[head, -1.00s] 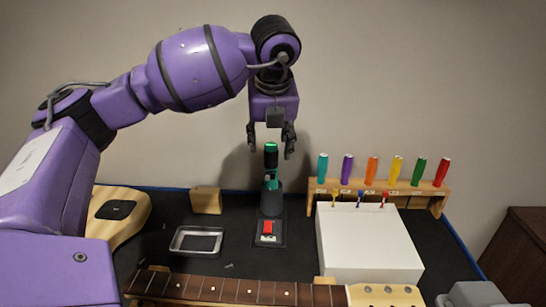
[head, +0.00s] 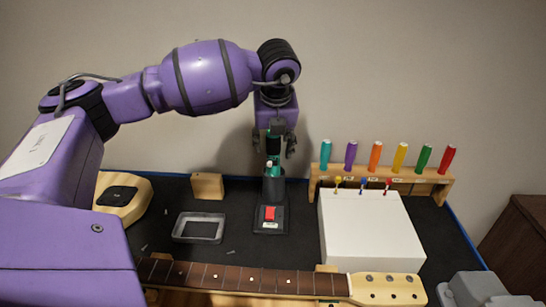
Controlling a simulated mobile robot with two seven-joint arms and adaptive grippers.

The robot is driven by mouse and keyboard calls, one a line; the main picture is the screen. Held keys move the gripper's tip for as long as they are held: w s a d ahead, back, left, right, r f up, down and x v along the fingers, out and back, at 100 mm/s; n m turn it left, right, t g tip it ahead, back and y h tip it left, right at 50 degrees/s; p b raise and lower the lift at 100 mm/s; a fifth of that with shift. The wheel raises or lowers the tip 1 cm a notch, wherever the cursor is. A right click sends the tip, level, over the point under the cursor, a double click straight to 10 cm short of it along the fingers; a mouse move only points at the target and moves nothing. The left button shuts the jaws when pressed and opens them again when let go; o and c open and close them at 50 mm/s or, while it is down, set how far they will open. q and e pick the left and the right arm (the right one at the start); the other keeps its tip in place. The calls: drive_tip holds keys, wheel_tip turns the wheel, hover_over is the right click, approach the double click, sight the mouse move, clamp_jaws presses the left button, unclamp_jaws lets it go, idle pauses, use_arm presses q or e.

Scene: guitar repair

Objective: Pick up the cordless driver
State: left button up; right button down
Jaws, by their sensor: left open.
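The cordless driver (head: 273,147) stands upright, black with green parts, in a dark holder (head: 274,188) on the bench. A red block (head: 269,213) shows on the front of the holder's base. My left gripper (head: 274,146) points straight down over the driver. Its fingers are open, one on each side of the driver's upper part. I cannot tell whether either finger touches it. The gripper's body hides the driver's very top. My right gripper is out of view.
A rack of several coloured screwdrivers (head: 385,179) stands right of the driver, behind a white box (head: 370,235). A metal tray (head: 199,228) and a wooden block (head: 208,187) are on the left. A guitar neck (head: 250,279) crosses the front.

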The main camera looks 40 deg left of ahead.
use_arm(q)
drive_tip(key=shift+c, duration=0.4)
clamp_jaws()
drive_tip(key=shift+r, duration=0.1)
